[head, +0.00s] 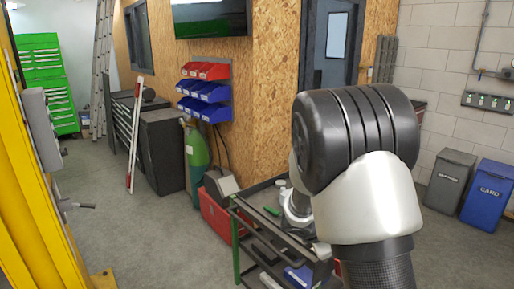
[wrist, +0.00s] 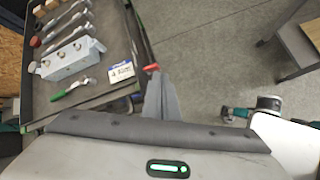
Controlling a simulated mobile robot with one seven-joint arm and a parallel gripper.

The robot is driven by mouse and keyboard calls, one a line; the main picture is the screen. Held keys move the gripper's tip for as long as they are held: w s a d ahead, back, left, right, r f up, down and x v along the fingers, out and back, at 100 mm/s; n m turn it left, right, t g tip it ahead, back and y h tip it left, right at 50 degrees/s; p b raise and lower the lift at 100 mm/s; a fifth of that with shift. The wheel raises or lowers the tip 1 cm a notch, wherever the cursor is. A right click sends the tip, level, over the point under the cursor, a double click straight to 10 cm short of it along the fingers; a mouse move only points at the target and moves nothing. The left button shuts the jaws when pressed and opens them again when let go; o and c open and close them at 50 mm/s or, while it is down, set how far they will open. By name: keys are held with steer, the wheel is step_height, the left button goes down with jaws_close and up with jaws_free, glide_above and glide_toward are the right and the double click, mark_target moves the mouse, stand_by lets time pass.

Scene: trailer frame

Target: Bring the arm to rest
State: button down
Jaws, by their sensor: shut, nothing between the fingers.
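My arm fills the right of the head view, with a black ribbed joint above a white link. My gripper is hidden from the head view. In the wrist view my gripper (wrist: 157,80) shows as grey fingers close together, with nothing seen between them. The fingers lie beside the right edge of a dark tool trolley tray (wrist: 118,88) in that picture; I cannot tell their height or whether they touch it. A small red piece shows at the fingertips; I cannot tell what it belongs to.
The trolley (head: 236,236) stands beside my arm. Its tray holds a grey metal block (wrist: 73,59), a green-handled tool (wrist: 72,89) and a small label card (wrist: 121,72). Open floor (head: 130,225) lies left; grey and blue bins (head: 487,193) stand at the right wall.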

steer(key=s+r+m+y, duration=0.1)
steer(key=s+r+m, duration=0.5)
steer(key=r, duration=0.4)
steer(key=s+a+r+m+y+p, duration=0.1)
steer(key=s+a+r+m+y, duration=0.1)
steer(key=s, duration=0.5)
steer(key=s+a+r+m+y+p, duration=0.1)
steer(key=s+a+r+m+y, duration=0.1)
steer(key=s+a+r+m, duration=0.2)
steer(key=s+a+r+m+y+p, duration=0.1)
steer(key=s+a+r+m, duration=0.3)
steer(key=s+r+m, duration=0.3)
steer(key=s, duration=0.3)
steer(key=shift+s+t+y, duration=0.3)
steer(key=shift+t+y, duration=0.1)
